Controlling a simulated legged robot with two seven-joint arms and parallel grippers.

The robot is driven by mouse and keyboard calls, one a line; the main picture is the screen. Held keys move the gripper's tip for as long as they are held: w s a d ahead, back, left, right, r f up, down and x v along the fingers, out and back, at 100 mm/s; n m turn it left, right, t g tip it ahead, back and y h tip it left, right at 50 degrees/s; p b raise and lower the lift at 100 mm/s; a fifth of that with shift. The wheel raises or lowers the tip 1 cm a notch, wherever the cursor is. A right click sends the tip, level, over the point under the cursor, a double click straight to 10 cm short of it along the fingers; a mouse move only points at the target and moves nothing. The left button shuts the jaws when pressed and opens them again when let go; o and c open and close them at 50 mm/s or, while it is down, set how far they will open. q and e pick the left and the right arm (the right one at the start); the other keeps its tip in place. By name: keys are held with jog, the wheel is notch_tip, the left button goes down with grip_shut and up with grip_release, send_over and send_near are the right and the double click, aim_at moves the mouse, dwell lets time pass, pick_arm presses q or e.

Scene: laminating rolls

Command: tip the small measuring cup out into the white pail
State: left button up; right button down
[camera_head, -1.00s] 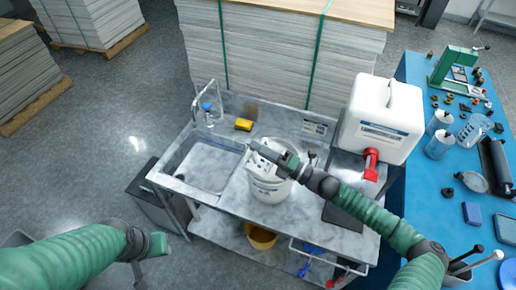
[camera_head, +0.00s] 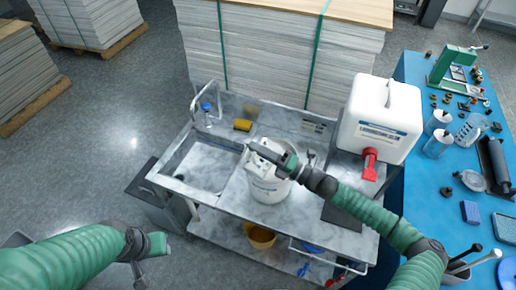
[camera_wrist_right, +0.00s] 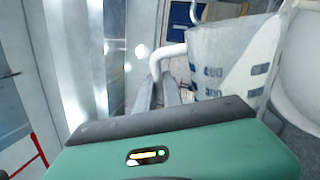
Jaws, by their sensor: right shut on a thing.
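The small measuring cup (camera_wrist_right: 225,62) is clear with printed level marks. In the right wrist view its pale handle (camera_wrist_right: 157,62) sits between my right gripper's fingers (camera_wrist_right: 167,92). In the head view my right gripper (camera_head: 256,151) is shut on the cup (camera_head: 262,163) above the white pail (camera_head: 268,190). The cup looks tilted, but its contents cannot be made out. The pail stands upright on the grey counter, its mouth partly hidden by cup and gripper. Its pale rim seems to show at the right of the wrist view. My left gripper (camera_head: 148,260) hangs away from the counter at lower left, its opening unclear.
A sink (camera_head: 205,165) lies left of the pail, with a yellow sponge (camera_head: 242,125) behind it. A large white jug (camera_head: 380,115) with a red tap (camera_head: 369,163) stands right. A yellow bucket (camera_head: 261,237) is on the lower shelf. A blue bench (camera_head: 455,160) stands at far right.

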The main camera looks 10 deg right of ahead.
aim_at(264, 137)
jog(key=shift+w+d+r+m+p, duration=0.2)
jog(key=shift+w+r+m+p, duration=0.1)
jog(key=shift+r+p, duration=0.15)
jog(key=shift+w+d+r+m+t+p, duration=0.35)
jog(key=shift+d+m+t+p, duration=0.15)
jog(key=shift+m+p, duration=0.25)
jog(key=shift+f, duration=0.1)
dwell(0.6)
jog(key=shift+w+r+m+p, duration=0.15)
jog(key=shift+r+m+p, duration=0.1)
jog(key=shift+p, duration=0.1)
jog(key=shift+w+d+r+m+t+h+p, duration=0.3)
jog(key=shift+w+d+m+h+p, duration=0.25)
jog(key=shift+m, duration=0.35)
jog(key=shift+d, duration=0.1)
